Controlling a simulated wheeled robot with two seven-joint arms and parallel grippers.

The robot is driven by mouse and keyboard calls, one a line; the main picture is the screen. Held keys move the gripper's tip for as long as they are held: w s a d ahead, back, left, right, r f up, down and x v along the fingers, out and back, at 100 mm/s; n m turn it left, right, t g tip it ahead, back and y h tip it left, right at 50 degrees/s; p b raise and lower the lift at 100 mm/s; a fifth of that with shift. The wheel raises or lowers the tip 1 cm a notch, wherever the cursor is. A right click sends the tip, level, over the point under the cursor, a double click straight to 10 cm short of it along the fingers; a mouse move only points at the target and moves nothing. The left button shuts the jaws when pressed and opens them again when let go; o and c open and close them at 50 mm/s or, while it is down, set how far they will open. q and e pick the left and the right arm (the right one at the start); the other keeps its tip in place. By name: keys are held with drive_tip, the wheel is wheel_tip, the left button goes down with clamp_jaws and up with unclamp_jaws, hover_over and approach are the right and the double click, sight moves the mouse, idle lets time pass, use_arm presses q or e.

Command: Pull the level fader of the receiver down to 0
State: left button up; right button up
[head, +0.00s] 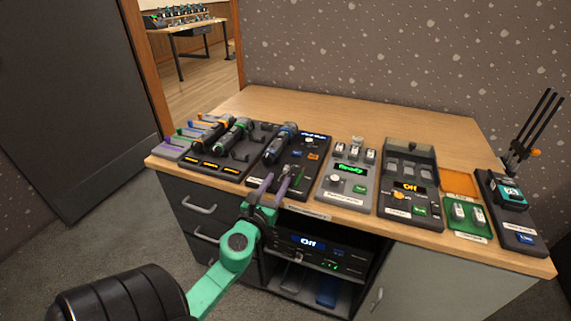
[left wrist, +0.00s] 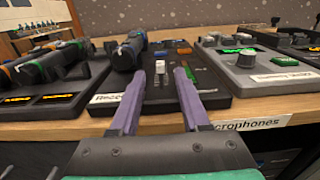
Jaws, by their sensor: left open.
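The receiver is a black panel (head: 318,153) on the desk, with a dark microphone in its left side. In the left wrist view its front label (left wrist: 108,98) is partly covered by a finger. A small pale fader cap (left wrist: 160,73) stands on the panel, beside a green light strip (left wrist: 190,74). My left gripper (head: 276,178) is open, with two purple fingers pointing at the panel. In the left wrist view the cap shows between the fingertips (left wrist: 161,72); I cannot tell whether they touch it. My right gripper is not in view.
A microphone rack (head: 206,163) stands left of the receiver. A grey unit with a green display (head: 345,188) and a black unit reading Off (head: 407,198) stand right. The desk's front edge (left wrist: 260,122) lies under the gripper. The desk's back (head: 330,110) is clear.

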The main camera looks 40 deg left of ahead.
sight(285, 170)
use_arm(q)
drive_tip(key=x, duration=0.6)
drive_tip(key=shift+f, duration=0.1)
drive_tip(key=shift+s, duration=0.1)
clamp_jaws()
idle(1.0)
